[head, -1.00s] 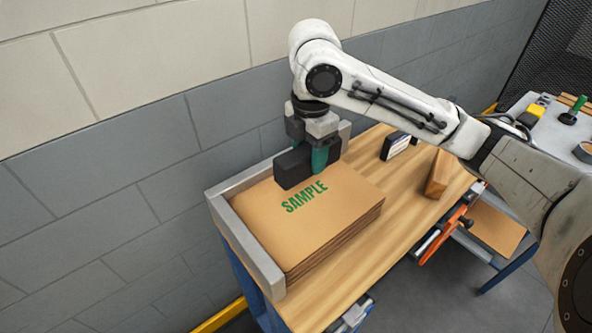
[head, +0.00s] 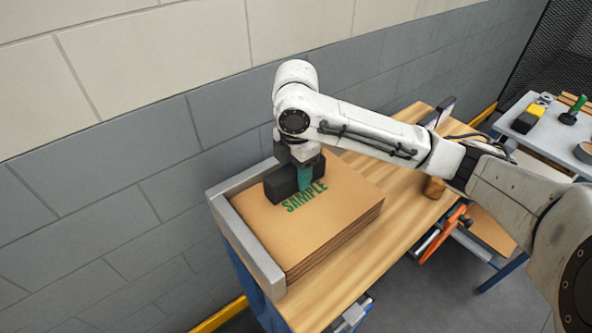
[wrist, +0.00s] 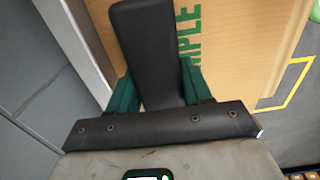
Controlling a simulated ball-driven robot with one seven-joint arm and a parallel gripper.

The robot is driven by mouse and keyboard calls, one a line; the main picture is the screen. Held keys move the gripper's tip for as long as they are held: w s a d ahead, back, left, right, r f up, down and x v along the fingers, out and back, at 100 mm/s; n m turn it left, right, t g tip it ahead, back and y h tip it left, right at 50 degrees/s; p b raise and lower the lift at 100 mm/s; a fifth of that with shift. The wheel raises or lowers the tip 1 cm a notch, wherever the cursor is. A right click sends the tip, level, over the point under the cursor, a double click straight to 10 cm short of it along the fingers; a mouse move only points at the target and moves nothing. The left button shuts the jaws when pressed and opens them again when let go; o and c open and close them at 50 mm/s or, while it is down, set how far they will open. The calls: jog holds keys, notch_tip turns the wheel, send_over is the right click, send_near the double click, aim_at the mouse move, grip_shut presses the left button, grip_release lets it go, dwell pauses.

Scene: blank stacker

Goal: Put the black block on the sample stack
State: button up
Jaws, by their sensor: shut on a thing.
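The sample stack (head: 330,222) is a pile of flat brown sheets with green SAMPLE lettering on top, set against a grey corner rail on the workbench. It also shows in the wrist view (wrist: 240,70). My gripper (head: 303,180) is shut on the black block (head: 280,186), with green fingers on either side of it. The block is at the stack's back left part, beside the lettering. It looks to be on or very close to the top sheet; I cannot tell if it touches. In the wrist view the block (wrist: 145,50) extends forward between the fingers (wrist: 155,85).
The grey rail (head: 245,240) borders the stack's left and back sides. A wooden block (head: 434,188) stands on the bench, partly behind my arm. An orange-handled tool (head: 440,233) hangs at the bench's front edge. A second table (head: 545,140) with tools is at right.

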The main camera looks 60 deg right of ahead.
jog(key=shift+f, duration=0.15)
jog(key=o, duration=1.4)
notch_tip(320, 180, up, 12)
jog(key=shift+r, duration=0.2)
